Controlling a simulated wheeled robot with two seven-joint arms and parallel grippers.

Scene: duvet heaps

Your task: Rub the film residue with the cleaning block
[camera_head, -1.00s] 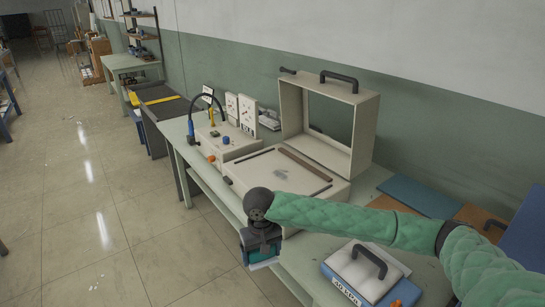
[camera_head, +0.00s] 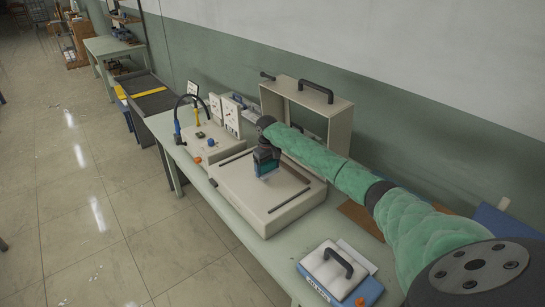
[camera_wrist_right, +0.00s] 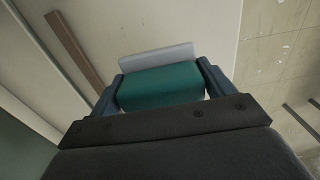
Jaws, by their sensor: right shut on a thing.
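My right gripper (camera_head: 266,156) is over the middle of a flat beige bench unit (camera_head: 262,218) and is shut on the cleaning block (camera_head: 267,167). The block is teal with a pale lower layer. In the right wrist view the block (camera_wrist_right: 160,87) sits between my fingers, with its pale edge beyond it. I cannot tell whether the block touches the unit's top. I cannot make out the film residue on the top now; the gripper and block cover part of that surface. My left gripper is not in view.
A beige frame with a dark handle (camera_head: 316,89) stands open behind the unit. A blue and white handled block (camera_head: 340,272) sits on the green bench at the front right.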

